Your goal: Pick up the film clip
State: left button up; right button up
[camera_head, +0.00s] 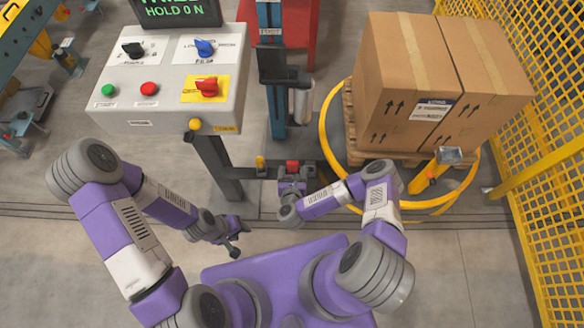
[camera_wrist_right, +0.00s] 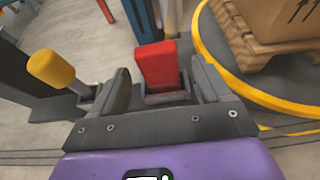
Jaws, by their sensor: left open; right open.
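The film clip appears to be the red block-shaped piece (camera_wrist_right: 157,64) standing upright in a dark holder (camera_wrist_right: 168,97). In the head view the red piece (camera_head: 292,165) shows at the foot of the blue post. My right gripper (camera_wrist_right: 163,82) is open, with one finger on each side of the red piece and visible gaps between. In the head view my right gripper (camera_head: 292,184) is just in front of it. My left gripper (camera_head: 236,238) is open and empty, low over the floor to the left.
A yellow-handled tool (camera_wrist_right: 52,70) stands in a holder just left of my right gripper. A control box (camera_head: 170,75) stands to the left. Cartons (camera_head: 410,80) sit on a wooden pallet (camera_head: 352,140) inside a yellow ring (camera_head: 326,120). Yellow mesh fencing (camera_head: 545,200) closes the right side.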

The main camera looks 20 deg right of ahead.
aim_at(292, 169)
jog(key=b+x, duration=0.1)
jog(key=x, duration=0.1)
jog(key=b+x, duration=0.1)
jog(key=x, duration=0.2)
jog(key=shift+s+a+f, duration=0.1)
jog(key=shift+s+f, duration=0.05)
jog(key=shift+f, duration=0.15)
jog(key=shift+w, duration=0.25)
jog(key=shift+c, duration=0.2)
jog(key=c, duration=1)
